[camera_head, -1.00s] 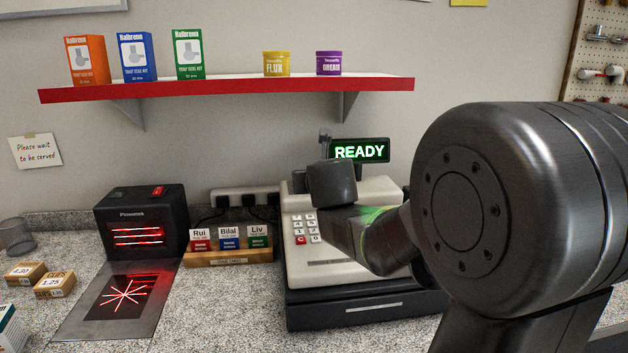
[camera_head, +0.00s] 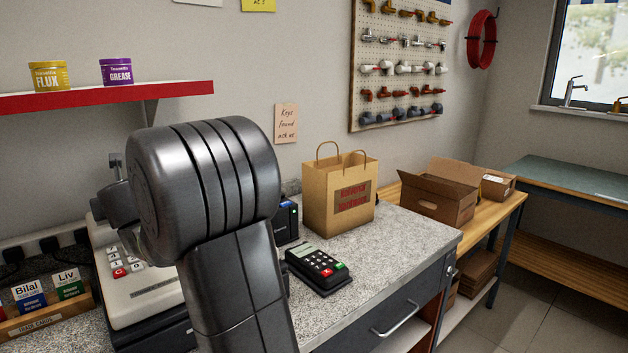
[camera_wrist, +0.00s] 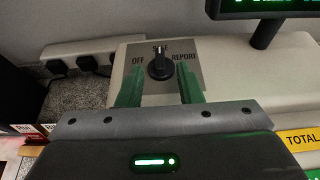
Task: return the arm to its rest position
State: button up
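My arm (camera_head: 205,190) stands large in front of the cash register (camera_head: 133,292) in the head view, hiding much of it. In the wrist view, the green fingers of my gripper (camera_wrist: 159,84) are spread apart with nothing held between them. Beyond them is the register's black rotary knob (camera_wrist: 159,66), upright and pointing to the top label, with OFF at its left and REPORT at its right. The gap between fingertips and knob is hard to judge. In the head view my fingertips are hidden behind the arm.
A card terminal (camera_head: 318,270) and a paper bag (camera_head: 339,205) stand on the counter (camera_head: 385,250) right of my arm. The red shelf (camera_head: 100,98) with two tins is above left. An open cardboard box (camera_head: 436,200) sits on a wooden bench (camera_head: 490,212). Trade cards (camera_head: 48,290) stand lower left.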

jog(key=shift+x, duration=1.55)
